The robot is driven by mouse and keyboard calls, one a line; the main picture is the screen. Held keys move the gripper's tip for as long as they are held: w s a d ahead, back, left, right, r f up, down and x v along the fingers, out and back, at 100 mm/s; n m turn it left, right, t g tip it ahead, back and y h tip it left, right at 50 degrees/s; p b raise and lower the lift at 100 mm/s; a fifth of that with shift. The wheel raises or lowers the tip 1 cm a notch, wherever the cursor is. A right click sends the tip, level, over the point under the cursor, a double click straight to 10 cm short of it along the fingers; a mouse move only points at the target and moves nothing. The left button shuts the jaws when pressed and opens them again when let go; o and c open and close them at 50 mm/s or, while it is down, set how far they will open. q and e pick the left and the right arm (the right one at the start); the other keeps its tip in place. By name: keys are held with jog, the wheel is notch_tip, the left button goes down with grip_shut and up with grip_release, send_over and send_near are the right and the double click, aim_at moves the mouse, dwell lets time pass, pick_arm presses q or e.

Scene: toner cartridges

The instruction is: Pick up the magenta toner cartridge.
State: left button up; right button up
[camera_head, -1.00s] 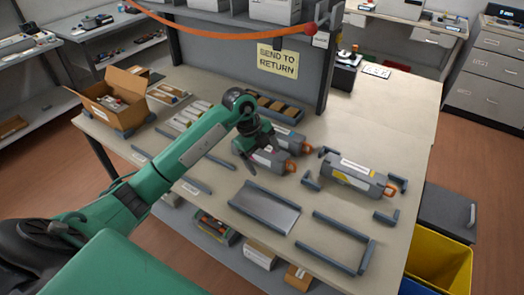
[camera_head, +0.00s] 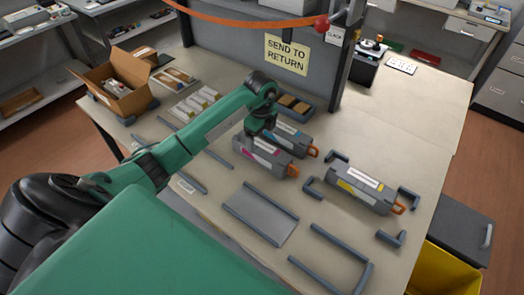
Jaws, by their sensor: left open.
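The magenta toner cartridge (camera_head: 272,161) is a grey cartridge with a magenta-and-white label and an orange handle at its right end. It lies on the bench in the middle of the view. My left gripper (camera_head: 262,134) points down at the back side of this cartridge, near its middle, and hides part of it. Its jaws are open; the fingertips are too small to tell whether they touch the cartridge. My right gripper is out of view.
A blue-labelled cartridge (camera_head: 303,146) lies close behind. A yellow-labelled cartridge (camera_head: 342,188) sits among grey brackets to the right. An empty grey tray (camera_head: 260,214) is in front. An open cardboard box (camera_head: 123,104) stands left, and a dark divider panel (camera_head: 232,55) rises behind.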

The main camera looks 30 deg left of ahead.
aim_at(261, 147)
pick_arm(q)
jog(key=shift+f, duration=0.7)
jog(key=shift+w+f, duration=0.1)
jog(key=shift+f, duration=0.25)
jog(key=shift+f+p, duration=0.55)
notch_tip(261, 147, down, 4)
jog(key=shift+r+p, duration=0.2)
jog(key=shift+p, duration=0.45)
jog(key=shift+f, duration=0.35)
jog(key=shift+c, duration=0.7)
jog(key=c, duration=1.4)
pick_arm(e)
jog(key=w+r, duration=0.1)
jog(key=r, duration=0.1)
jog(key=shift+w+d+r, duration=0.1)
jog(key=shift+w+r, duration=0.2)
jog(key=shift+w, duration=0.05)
